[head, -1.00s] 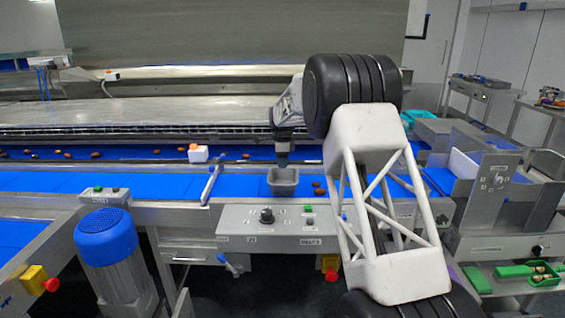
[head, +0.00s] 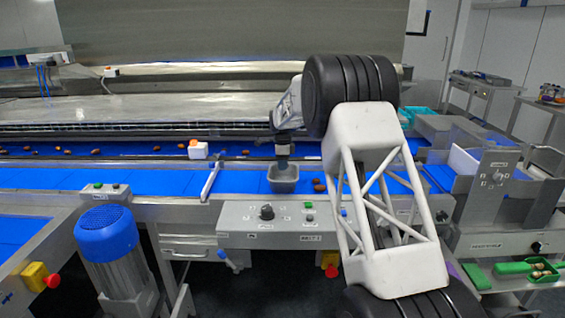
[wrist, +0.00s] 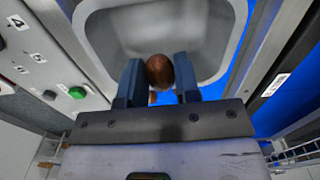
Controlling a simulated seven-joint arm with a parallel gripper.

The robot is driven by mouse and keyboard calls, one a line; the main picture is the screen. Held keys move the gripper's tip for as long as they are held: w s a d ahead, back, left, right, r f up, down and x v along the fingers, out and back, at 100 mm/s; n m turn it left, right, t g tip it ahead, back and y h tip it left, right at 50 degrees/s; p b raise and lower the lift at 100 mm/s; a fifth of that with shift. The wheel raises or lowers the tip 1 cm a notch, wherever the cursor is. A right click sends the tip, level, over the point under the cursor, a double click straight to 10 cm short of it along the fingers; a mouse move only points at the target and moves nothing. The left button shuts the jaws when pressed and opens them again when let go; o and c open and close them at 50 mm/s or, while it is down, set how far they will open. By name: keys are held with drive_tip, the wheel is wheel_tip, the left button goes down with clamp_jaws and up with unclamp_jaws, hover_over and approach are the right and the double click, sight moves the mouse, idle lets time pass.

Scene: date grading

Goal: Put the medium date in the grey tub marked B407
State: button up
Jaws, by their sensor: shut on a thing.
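My gripper (wrist: 159,80) is shut on a brown date (wrist: 160,70) in the wrist view. The date sits between the two blue-grey fingers, over the near part of a grey tub (wrist: 103,40). The tub's inside looks empty where I can see it. In the head view the grey tub (head: 283,186) stands on the blue belt, with my gripper (head: 283,163) just above it. The held date cannot be made out in the head view. The tub's marking is not readable in either view.
Reddish-brown dates (head: 319,185) lie on the belt just right of the tub. Several more dates lie on the far blue belt (head: 110,152). A control panel (head: 270,215) with a knob and buttons is in front. A metal lever bar (head: 211,183) stands to the left.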

drive_tip(key=shift+f, duration=1.25)
drive_tip(key=shift+f, duration=2.55)
idle(2.6)
drive_tip(key=o, duration=0.7)
drive_tip(key=shift+r, duration=0.1)
drive_tip(key=shift+r, duration=3.85)
